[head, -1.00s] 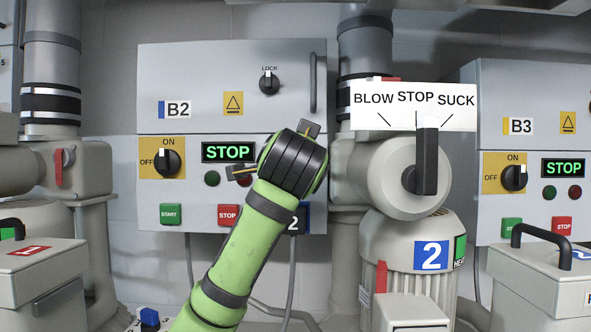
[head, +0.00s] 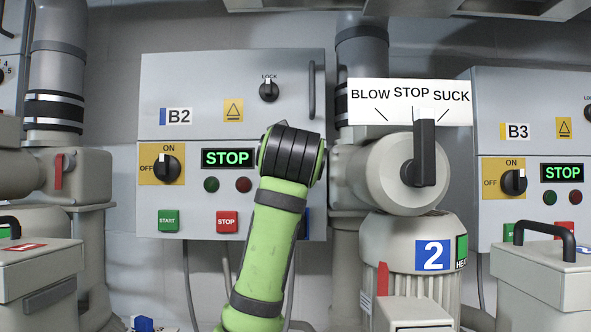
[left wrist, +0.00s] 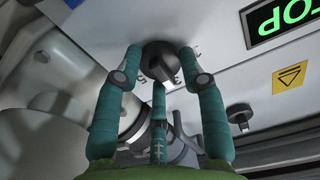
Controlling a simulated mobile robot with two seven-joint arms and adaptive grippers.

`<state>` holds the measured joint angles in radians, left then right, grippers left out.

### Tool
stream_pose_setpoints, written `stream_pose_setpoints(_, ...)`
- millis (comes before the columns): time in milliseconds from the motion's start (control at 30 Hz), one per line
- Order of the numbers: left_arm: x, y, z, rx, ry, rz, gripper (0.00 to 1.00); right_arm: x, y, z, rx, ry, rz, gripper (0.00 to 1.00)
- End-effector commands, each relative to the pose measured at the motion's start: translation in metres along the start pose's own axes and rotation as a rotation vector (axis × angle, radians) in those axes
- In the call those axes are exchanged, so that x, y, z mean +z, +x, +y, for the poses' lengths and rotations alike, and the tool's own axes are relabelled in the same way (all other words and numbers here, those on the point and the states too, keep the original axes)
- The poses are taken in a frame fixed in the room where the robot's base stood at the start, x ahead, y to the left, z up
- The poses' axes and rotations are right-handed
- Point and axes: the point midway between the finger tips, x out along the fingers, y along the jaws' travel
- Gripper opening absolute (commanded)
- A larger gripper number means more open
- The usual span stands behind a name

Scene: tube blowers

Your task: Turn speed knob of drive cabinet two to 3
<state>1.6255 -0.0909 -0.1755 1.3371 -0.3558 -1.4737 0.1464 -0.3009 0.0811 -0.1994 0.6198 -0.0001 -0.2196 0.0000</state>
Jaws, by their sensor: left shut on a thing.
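Drive cabinet B2 (head: 207,70) is a grey wall box in the head view, with a green STOP display (head: 228,158). My left arm's black wrist joint (head: 292,155) stands in front of its lower right part and hides the left gripper and the speed knob there. In the left wrist view, the speed knob (left wrist: 159,61) is black and round, with printed figures partly showing beside it. My left gripper (left wrist: 160,69) has its three teal fingers closed around the knob, shut on it. My right gripper is not in view.
On B2 are an ON/OFF switch (head: 163,163), a green START button (head: 168,221), a red STOP button (head: 227,221) and a LOCK knob (head: 268,91). Right of my arm is the blower with its black BLOW/STOP/SUCK lever (head: 424,152). Cabinet B3 (head: 500,95) stands farther right.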

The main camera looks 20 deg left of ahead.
Motion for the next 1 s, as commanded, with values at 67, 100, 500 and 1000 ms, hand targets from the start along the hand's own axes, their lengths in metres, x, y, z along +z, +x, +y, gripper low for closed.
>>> stream_pose_setpoints(67, -0.0064, -0.0023, -0.0016, -0.001, -0.033, 0.018, 0.08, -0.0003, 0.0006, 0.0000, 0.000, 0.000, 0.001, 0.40)
stream_pose_setpoints(100, -0.0066, -0.0023, -0.0018, -0.002, -0.045, 0.019, 0.08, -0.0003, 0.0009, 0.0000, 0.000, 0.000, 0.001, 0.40)
stream_pose_setpoints(500, -0.0078, -0.0026, -0.0025, -0.002, -0.088, 0.021, 0.08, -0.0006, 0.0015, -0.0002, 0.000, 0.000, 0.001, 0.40)
stream_pose_setpoints(1000, -0.0049, -0.0015, -0.0016, -0.001, -0.086, 0.014, 0.64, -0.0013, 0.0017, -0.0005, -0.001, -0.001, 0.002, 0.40)
